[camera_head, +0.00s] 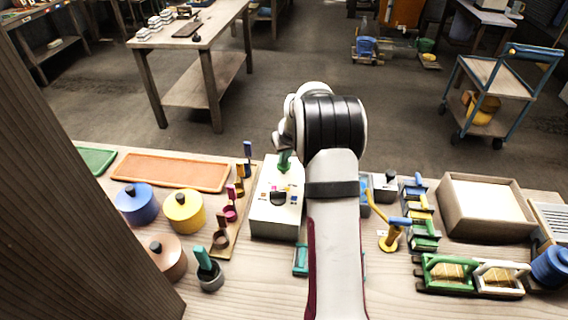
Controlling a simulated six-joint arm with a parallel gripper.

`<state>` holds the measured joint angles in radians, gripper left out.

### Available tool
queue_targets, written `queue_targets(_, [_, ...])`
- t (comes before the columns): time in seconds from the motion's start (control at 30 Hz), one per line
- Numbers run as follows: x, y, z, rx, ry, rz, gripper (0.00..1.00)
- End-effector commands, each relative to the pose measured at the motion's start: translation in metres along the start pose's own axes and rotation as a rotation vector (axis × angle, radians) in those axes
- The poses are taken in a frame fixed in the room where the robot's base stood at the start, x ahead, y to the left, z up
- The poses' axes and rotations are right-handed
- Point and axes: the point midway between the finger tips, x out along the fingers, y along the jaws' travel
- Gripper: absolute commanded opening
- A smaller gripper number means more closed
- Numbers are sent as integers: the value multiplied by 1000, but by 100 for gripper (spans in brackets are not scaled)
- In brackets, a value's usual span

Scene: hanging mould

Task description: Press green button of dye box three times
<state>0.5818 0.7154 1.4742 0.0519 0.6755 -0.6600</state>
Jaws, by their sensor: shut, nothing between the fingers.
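The dye box (262,224) is a white box standing on the workbench near its middle, with a dark knob and small coloured marks on its top. A green part (284,167), which looks like the green button, shows at the back of the box's top. My gripper (285,153) is shut and empty, pointing down over this green part. My wrist and arm hide part of the gripper and the box's right side. I cannot tell whether the fingertips touch the button.
Blue, yellow and brown lidded pots (184,212) stand to the left, beside a rack of coloured tools (229,214). A green-handled pot (209,272) is in front. A yellow stand (391,238), coloured clamps and a wooden tray (449,215) fill the right. A post blocks the left edge.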

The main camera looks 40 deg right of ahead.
Motion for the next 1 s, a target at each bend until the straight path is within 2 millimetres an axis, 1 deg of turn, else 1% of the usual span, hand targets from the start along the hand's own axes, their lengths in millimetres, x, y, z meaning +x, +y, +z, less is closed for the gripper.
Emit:
queue_targets(0.33, [13,0,6,0,-1,-1,0])
queue_targets(0.53, [11,0,5,0,-1,-1,0])
queue_targets(0.77, [-1,0,0,0,-1,-1,0])
queue_targets(1.0, [-1,0,0,0,-1,-1,0])
